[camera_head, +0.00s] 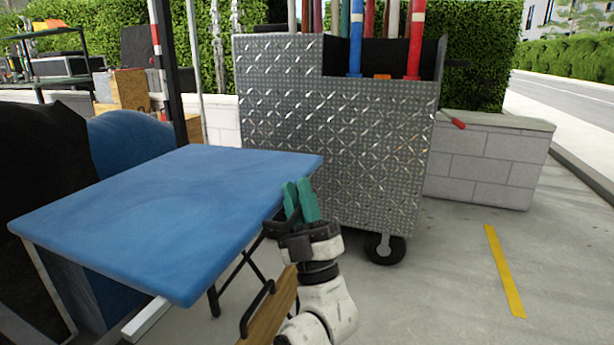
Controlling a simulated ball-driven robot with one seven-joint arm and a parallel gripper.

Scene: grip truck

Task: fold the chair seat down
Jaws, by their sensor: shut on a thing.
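My gripper (298,192) has green fingers and is beside the right edge of a flat blue panel. It is shut on a dark part of the chair, mostly hidden by the fingers and wrist. The chair shows below as a brown wooden board (268,317) with black metal tubing (247,307). The board stands steeply tilted, partly behind my white and black wrist. More thin black bars run under the blue panel. I cannot tell exactly where the seat meets the frame.
The blue panel (165,215) fills the left foreground on pale legs. A diamond-plate metal cart (335,130) on a black caster (384,248) stands behind my gripper. A block wall (485,165) is at right. Open concrete with a yellow stripe (505,270) lies at lower right.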

